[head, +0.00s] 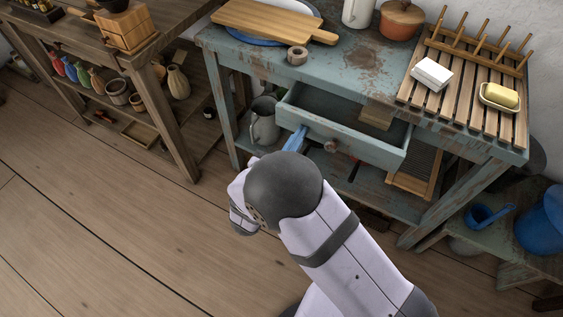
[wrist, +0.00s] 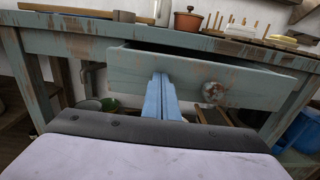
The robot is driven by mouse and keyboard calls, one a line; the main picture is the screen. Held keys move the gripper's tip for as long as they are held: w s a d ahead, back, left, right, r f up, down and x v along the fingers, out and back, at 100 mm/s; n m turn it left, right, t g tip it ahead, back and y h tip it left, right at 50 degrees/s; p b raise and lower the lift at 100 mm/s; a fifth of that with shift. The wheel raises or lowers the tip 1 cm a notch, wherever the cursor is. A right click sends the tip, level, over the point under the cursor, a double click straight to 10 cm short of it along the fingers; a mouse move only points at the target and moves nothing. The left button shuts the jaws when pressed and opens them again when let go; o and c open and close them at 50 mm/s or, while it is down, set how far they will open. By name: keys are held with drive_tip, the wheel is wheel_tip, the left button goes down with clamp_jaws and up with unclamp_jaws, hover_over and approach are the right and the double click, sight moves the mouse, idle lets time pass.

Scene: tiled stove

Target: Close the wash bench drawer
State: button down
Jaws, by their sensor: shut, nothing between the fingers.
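The wash bench (head: 258,64) is a worn blue-green wooden table. Its drawer (head: 340,140) stands pulled out under the top, and its inside shows dark. The drawer front also shows in the wrist view (wrist: 245,84), with a round, rusty-looking knob (wrist: 213,92) right of my gripper; the knob shows in the head view too (head: 330,146). My gripper (wrist: 160,76) has blue fingers, shut and empty, pointing at the drawer front left of the knob. In the head view my gripper (head: 300,131) is at the left part of the front. I cannot tell whether the fingertips touch it.
On the bench top are a cutting board (head: 270,20), a tape-like roll (head: 297,55), a clay pot (head: 401,19) and a slatted rack (head: 462,98) with a soap dish (head: 499,97). A grey jug (head: 264,122) stands below, left of the drawer. Floor in front is clear.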

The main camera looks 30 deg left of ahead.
sight(318, 113)
drive_tip(key=w+b, duration=0.2)
drive_tip(key=w, duration=0.9)
drive_tip(key=shift+w, duration=0.55)
drive_tip(key=shift+w+r, duration=0.1)
drive_tip(key=shift+r, duration=0.15)
drive_tip(key=shift+r, duration=0.1)
drive_tip(key=shift+s+a, duration=0.1)
drive_tip(key=shift+s, duration=0.3)
drive_tip(key=s, duration=1.3)
drive_tip(key=shift+s+f+p, duration=0.3)
drive_tip(key=shift+s+f, duration=0.05)
